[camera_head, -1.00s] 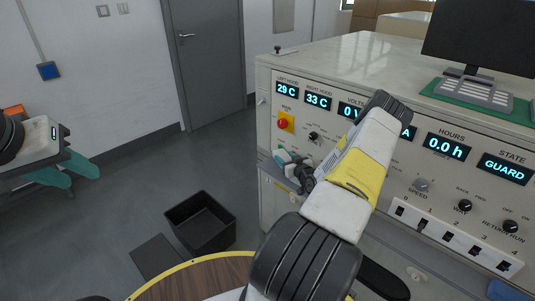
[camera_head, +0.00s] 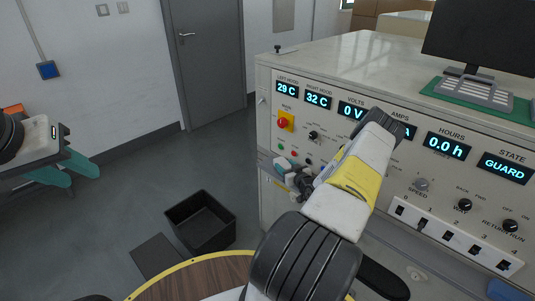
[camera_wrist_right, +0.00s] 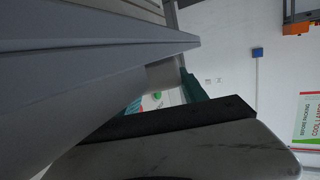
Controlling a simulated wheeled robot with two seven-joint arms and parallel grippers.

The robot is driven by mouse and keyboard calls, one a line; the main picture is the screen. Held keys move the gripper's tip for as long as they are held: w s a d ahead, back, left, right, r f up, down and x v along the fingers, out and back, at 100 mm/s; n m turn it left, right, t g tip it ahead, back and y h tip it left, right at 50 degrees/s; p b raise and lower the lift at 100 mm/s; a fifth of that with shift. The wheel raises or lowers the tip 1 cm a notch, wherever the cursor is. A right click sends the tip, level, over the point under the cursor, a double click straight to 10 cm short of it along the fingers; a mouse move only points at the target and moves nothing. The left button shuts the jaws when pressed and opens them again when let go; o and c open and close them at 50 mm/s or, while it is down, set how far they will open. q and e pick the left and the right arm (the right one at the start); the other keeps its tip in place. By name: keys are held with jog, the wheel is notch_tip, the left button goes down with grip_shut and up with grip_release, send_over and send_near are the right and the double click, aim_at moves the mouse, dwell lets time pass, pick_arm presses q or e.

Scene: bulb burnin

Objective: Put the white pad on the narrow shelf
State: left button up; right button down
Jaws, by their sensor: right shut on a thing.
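My right gripper (camera_head: 288,170) is at the left part of the console front, largely hidden behind its own wrist. It is shut on a small pale block, which looks like the white pad (camera_head: 283,163). In the right wrist view a pale piece (camera_wrist_right: 162,75) shows beside a green finger. The narrow shelf appears to be the grey ledge (camera_head: 265,163) low on the console front, right by the gripper. I cannot tell whether the pad touches it. My left gripper (camera_head: 68,172) is at the far left, its teal fingers apart and empty.
A monitor (camera_head: 480,35) and green mat stand on top. A black bin (camera_head: 200,222) is on the floor, with a round wooden top (camera_head: 190,278) in front. Floor at left is clear.

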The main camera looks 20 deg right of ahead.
jog(key=c, duration=0.9)
grip_release()
jog(key=shift+r, duration=0.3)
jog(key=r+v, duration=0.1)
jog(key=v, duration=1.1)
jog(key=w+a+r+n+g, duration=0.35)
jog(key=w+r, duration=0.25)
jog(key=r, duration=0.4)
jog(key=s+a+r+m+g+h, duration=0.1)
jog(key=a+r, duration=0.3)
jog(key=r, duration=0.4)
jog(key=s+a+r+g, duration=0.2)
jog(key=a+r, duration=0.2)
jog(key=r, duration=0.4)
jog(key=s+a+r+m+g+y, duration=0.1)
jog(key=s+a+r, duration=0.5)
jog(key=s+a, duration=0.3)
jog(key=s+a+r+m+g+y, duration=0.1)
jog(key=s+a+r+g+y, duration=0.1)
jog(key=s+a+r, duration=0.4)
jog(key=s+a, duration=0.4)
jog(key=s, duration=0.6)
jog(key=shift+s+r, duration=0.25)
jog(key=shift+r, duration=0.15)
